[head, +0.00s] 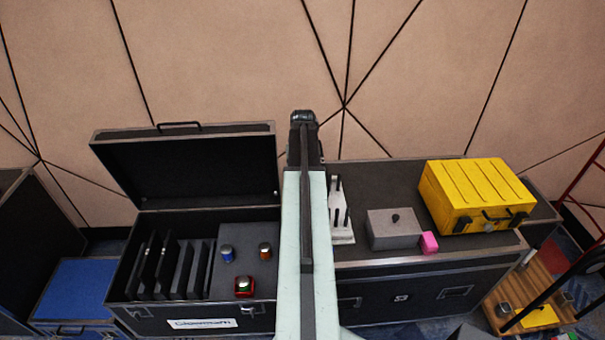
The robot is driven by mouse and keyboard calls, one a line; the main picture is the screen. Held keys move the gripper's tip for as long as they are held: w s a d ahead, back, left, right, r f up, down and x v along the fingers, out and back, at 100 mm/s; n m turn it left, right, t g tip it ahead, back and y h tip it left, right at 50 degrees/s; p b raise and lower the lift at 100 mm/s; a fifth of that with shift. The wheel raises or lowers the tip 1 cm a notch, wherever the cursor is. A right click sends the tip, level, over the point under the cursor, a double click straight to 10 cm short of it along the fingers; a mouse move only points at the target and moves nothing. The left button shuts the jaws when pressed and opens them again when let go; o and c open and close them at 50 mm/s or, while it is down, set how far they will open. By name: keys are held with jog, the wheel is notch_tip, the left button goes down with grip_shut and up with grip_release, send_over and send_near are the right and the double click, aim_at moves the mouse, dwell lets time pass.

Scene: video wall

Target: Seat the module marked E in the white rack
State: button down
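Several dark upright panels (170,267), perhaps the modules, stand in a row in the left part of an open black case (129,318). I cannot read a letter E on any of them. A white stand with dark upright posts (343,236), which may be the white rack, is on top of a closed black case (365,181) at the right; my arm may hide part of its left side. My arm rises through the middle of the view. The dark end of my arm, with my gripper (303,118), is at the back; its fingers cannot be made out.
On the closed case are a grey box with a black knob (394,231), a pink cube (429,242) and a yellow case (475,195).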

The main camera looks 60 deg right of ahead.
jog(key=shift+f, duration=0.2)
jog(key=c, duration=1.3)
grip_release()
jog(key=o, duration=0.5)
jog(key=shift+c, duration=0.2)
jog(key=shift+r, duration=0.1)
notch_tip(320, 180, up, 8)
jog(key=p, duration=0.7)
jog(key=shift+p, duration=0.35)
